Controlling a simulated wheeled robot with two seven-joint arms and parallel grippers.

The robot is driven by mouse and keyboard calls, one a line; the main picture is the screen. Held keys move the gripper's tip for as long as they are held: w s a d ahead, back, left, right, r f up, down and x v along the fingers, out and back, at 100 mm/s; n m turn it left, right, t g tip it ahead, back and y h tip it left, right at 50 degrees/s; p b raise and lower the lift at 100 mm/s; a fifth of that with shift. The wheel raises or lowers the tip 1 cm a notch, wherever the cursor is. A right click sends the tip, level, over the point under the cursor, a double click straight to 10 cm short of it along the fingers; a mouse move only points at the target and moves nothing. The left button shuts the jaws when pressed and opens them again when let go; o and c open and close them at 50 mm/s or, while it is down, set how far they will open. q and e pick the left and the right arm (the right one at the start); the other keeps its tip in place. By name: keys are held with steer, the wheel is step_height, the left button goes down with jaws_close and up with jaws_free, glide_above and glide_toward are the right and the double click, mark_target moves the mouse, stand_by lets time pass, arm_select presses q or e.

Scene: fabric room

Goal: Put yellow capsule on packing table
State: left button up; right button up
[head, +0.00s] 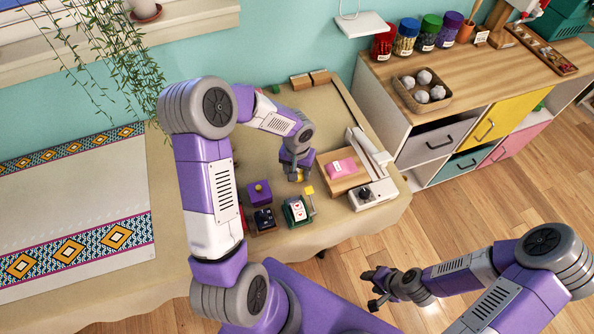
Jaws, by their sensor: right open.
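A small yellow thing (299,176), which may be the yellow capsule, shows at the fingertips of my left gripper (297,172). The gripper points down over the cloth-covered table (345,222) and hides most of it. I cannot tell whether the fingers are closed on it or just around it. I cannot tell for sure which surface is the packing table. My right gripper (376,287) is open and empty, out over the wooden floor in front of the table.
Near the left gripper are a purple block (259,192), a dark box (264,219), a green device (296,210) and a pink block on a wooden board (342,168). A patterned runner (75,210) covers the left side. A cabinet (480,95) with jars stands right.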

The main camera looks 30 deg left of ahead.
arm_select(q)
steer(key=shift+r, duration=0.1)
steer(key=o, duration=0.6)
steer(key=shift+f, duration=0.25)
steer(key=o, duration=0.4)
steer(key=shift+r, duration=0.1)
steer(key=shift+r, duration=0.1)
steer(key=shift+r, duration=0.4)
step_height(320, 180, up, 11)
steer(key=p, duration=0.3)
steer(key=shift+r+p, duration=0.15)
steer(key=shift+p, duration=0.25)
